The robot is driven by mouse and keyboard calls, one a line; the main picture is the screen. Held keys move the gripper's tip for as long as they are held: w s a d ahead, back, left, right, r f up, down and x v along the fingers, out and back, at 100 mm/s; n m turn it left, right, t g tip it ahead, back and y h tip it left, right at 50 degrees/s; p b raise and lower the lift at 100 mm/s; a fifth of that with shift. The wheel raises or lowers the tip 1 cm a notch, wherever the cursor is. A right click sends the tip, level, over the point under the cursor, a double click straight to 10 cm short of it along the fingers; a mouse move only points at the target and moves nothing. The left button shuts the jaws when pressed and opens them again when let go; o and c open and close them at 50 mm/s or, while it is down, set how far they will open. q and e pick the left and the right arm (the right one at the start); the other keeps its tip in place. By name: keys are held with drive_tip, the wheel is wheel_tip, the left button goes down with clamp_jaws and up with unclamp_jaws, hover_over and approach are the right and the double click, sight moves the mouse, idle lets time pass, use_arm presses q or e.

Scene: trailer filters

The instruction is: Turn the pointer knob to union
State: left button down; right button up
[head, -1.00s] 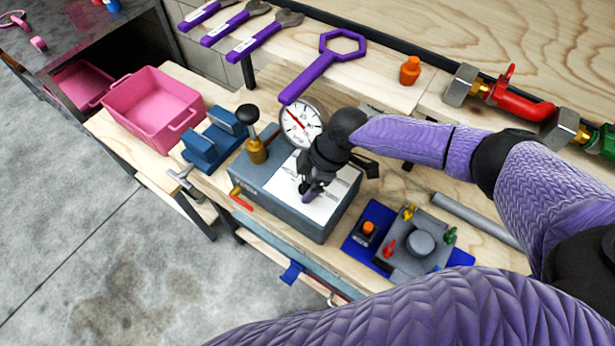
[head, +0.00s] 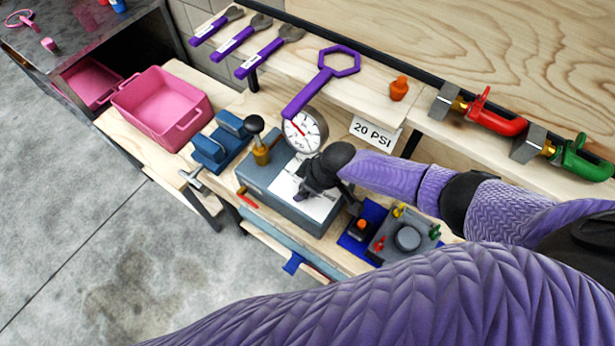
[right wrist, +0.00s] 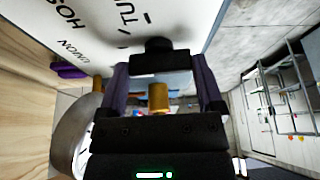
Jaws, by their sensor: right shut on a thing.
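The grey test box (head: 310,219) with a white label plate (head: 319,207) stands on the bench in the head view. My right gripper (head: 303,192) points down at this plate and covers the pointer knob there. In the right wrist view the black knob (right wrist: 158,44) shows at the fingertips of my right gripper (right wrist: 160,63), which is shut on it. The plate (right wrist: 180,20) carries the words UNION and HOS, partly cut off, and part of another word. Which mark the pointer faces cannot be told. My left gripper is not in view.
A round gauge (head: 302,133) and a black-knobbed brass lever (head: 256,140) stand close beside the gripper. A blue vise (head: 220,142) and pink bin (head: 160,105) are left. A blue-based control block (head: 395,240) is right. Purple wrenches and a 20 PSI tag (head: 371,132) are behind.

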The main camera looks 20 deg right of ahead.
drive_tip(key=shift+r+m, duration=0.1)
drive_tip(key=shift+m, duration=0.2)
idle(0.4)
drive_tip(key=o, duration=1)
drive_tip(key=shift+p, duration=0.3)
drive_tip(key=shift+r, duration=0.35)
drive_tip(key=p+v, duration=0.4)
drive_tip(key=v, duration=0.5)
drive_tip(key=shift+s, duration=0.2)
